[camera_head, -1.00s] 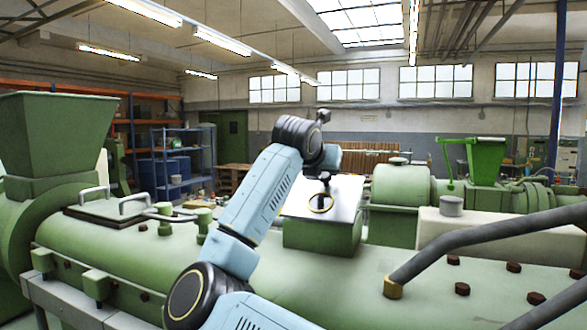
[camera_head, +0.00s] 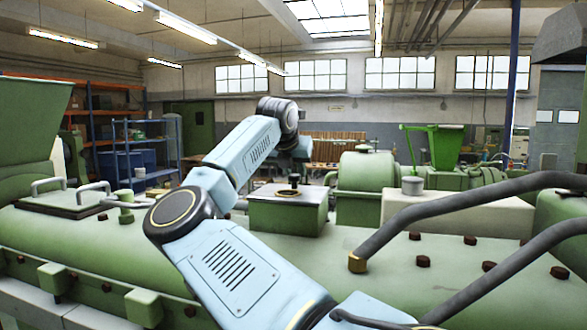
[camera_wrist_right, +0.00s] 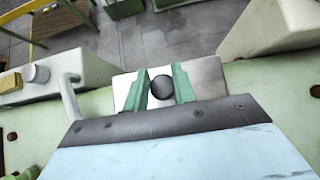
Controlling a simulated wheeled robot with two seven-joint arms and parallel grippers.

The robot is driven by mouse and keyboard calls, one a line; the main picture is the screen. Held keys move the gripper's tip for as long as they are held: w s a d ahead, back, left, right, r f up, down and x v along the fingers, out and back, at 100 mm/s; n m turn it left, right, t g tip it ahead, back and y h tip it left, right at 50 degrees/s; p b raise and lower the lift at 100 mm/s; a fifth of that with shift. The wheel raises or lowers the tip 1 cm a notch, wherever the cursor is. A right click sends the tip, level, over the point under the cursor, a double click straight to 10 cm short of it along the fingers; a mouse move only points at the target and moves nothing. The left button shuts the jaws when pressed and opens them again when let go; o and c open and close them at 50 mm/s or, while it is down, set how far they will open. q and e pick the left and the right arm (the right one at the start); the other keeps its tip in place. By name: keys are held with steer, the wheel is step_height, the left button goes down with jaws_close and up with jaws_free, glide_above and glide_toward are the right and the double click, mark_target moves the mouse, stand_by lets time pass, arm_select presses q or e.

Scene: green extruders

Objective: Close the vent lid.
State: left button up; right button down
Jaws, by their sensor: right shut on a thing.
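The vent is a green box (camera_head: 290,217) on top of the long green extruder barrel. Its metal lid (camera_head: 262,193) lies about flat over the box top, with a dark knob standing on it. My right gripper (camera_head: 294,178) reaches the knob from above and behind. In the right wrist view, the green fingers of my right gripper (camera_wrist_right: 161,88) are on both sides of the round dark knob (camera_wrist_right: 162,87), shut on it, with the pale lid (camera_wrist_right: 207,78) beneath. Whether a small gap stays under the lid, I cannot tell. My left gripper is not in view.
A grey bent pipe (camera_head: 440,215) rises from the barrel at the right. A hatch with handles (camera_head: 68,200) is at the left. Several bolts stud the barrel. A second green machine (camera_head: 365,180) stands behind the vent.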

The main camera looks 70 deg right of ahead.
steer(key=shift+f, duration=0.35)
steer(key=c, duration=1.1)
jaws_free()
steer(key=shift+d, duration=0.1)
steer(key=shift+r, duration=0.1)
steer(key=shift+r, duration=0.1)
steer(key=b+v, duration=0.2)
steer(key=v, duration=1.1)
steer(key=shift+s+r, duration=0.1)
